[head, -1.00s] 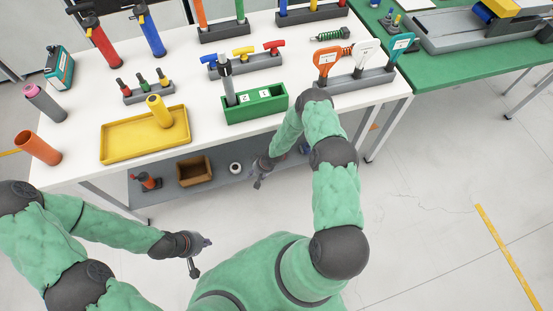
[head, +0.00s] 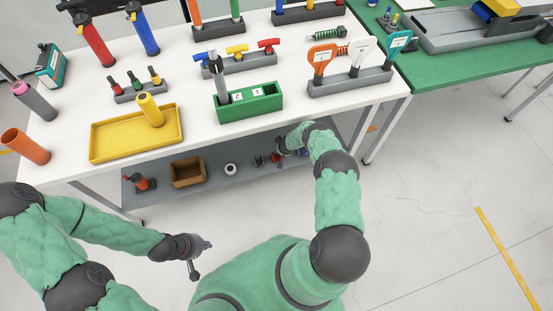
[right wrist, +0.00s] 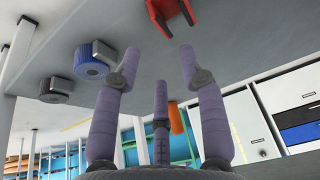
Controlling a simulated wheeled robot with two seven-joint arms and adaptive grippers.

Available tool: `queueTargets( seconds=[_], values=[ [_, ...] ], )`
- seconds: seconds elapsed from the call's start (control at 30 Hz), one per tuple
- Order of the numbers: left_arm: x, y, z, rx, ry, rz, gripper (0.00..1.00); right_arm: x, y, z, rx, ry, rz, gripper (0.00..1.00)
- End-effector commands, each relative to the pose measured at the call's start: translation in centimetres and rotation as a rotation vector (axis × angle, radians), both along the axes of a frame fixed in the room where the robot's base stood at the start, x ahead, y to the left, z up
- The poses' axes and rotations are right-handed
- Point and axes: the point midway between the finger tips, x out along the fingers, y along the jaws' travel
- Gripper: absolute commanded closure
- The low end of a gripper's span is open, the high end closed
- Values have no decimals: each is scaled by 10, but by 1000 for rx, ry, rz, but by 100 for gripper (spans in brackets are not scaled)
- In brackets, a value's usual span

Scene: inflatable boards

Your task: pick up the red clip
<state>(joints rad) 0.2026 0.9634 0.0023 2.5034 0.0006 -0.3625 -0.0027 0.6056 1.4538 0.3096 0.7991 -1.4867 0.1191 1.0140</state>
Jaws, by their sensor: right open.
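A red clip-like object (right wrist: 172,14) lies on the grey surface at the top edge of the right wrist view, partly cut off by the frame. My right gripper (right wrist: 158,66) is open and empty, its fingers spread short of the red object and apart from it. In the head view my right gripper (head: 282,147) is at the lower shelf under the white table, partly hidden by my arm; the clip is hard to make out there. My left gripper (head: 196,262) hangs in front of the table, apart from everything; its jaw state is unclear.
The white table (head: 206,128) stands above, with a yellow tray (head: 108,143) and a green box (head: 262,106).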

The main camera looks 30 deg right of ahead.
Motion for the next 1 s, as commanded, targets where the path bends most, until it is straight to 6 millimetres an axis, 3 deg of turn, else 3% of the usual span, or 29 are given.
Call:
queueTargets(
  seconds=[0.03,0.3,0.67,1.0],
  values=[
    [0,0,-11,0,1,0,100,2,0,-11,1,1,1,59],
    [0,0,-38,0,1,0,100,11,-2,-32,1,1,1,59],
    [0,0,-50,0,0,0,100,15,-2,-41,0,1,2,59],
    [0,0,-86,0,0,0,100,20,-2,-70,0,1,2,59]
  ],
)
